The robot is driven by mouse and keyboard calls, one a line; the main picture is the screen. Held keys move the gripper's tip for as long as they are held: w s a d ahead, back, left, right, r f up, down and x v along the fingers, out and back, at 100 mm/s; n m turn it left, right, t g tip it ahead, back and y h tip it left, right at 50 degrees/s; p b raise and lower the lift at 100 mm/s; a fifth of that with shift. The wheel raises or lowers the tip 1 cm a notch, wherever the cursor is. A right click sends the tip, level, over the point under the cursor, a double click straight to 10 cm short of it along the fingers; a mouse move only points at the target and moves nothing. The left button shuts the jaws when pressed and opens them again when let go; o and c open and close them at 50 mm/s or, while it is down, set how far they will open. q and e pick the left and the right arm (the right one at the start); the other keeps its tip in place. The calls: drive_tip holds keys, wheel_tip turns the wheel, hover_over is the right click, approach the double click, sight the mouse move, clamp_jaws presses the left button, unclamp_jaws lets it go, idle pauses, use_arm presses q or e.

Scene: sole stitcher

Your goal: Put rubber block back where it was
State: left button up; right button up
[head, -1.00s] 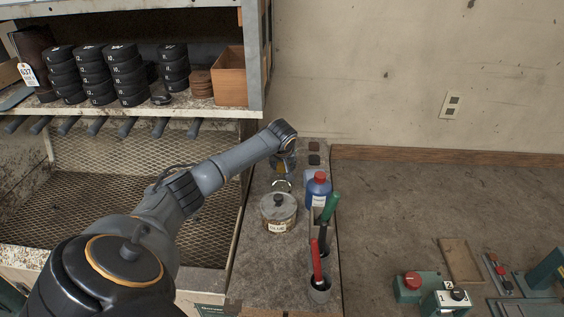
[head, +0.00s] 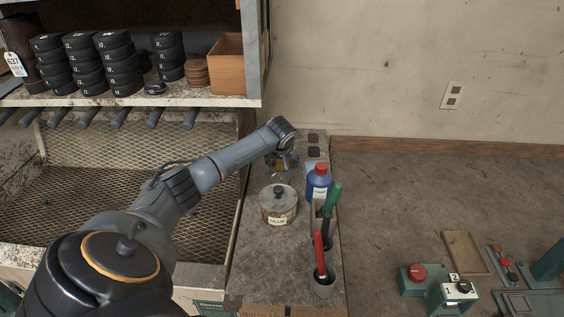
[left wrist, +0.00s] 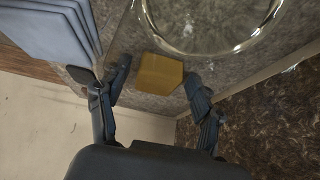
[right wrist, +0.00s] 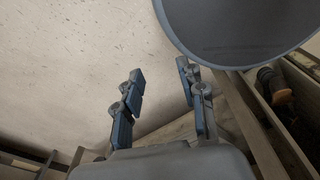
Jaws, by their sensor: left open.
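A small tan-yellow block (left wrist: 160,73), which looks like the rubber block, lies on the grey stone-like bench top in the left wrist view. My left gripper (left wrist: 158,68) is open, with one finger on each side of the block; I cannot tell whether either touches it. In the head view my left gripper (head: 283,160) is at the back of the narrow bench, behind the glue jar (head: 278,204), and mostly hides the block. My right gripper (right wrist: 158,70) is open and empty in the right wrist view; it is outside the head view.
A round glass rim (left wrist: 225,40) is close beside the block. A blue bottle (head: 319,184) with a red cap and a cup (head: 322,287) with a red-handled tool stand along the bench. Dark squares (head: 313,152) lie at the back.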

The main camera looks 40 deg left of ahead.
use_arm(q)
drive_tip(key=shift+d+r, duration=0.1)
drive_tip(key=shift+r, duration=0.3)
drive_tip(key=b+v, duration=0.1)
drive_tip(key=v, duration=0.9)
drive_tip(key=shift+s+d+r+b, duration=0.1)
drive_tip(key=shift+s+r+b, duration=0.05)
drive_tip(key=shift+r+b, duration=0.2)
drive_tip(key=shift+s+d+r, duration=0.15)
drive_tip(key=shift+s+r, duration=0.05)
drive_tip(key=shift+r, duration=0.25)
drive_tip(key=shift+f, duration=0.1)
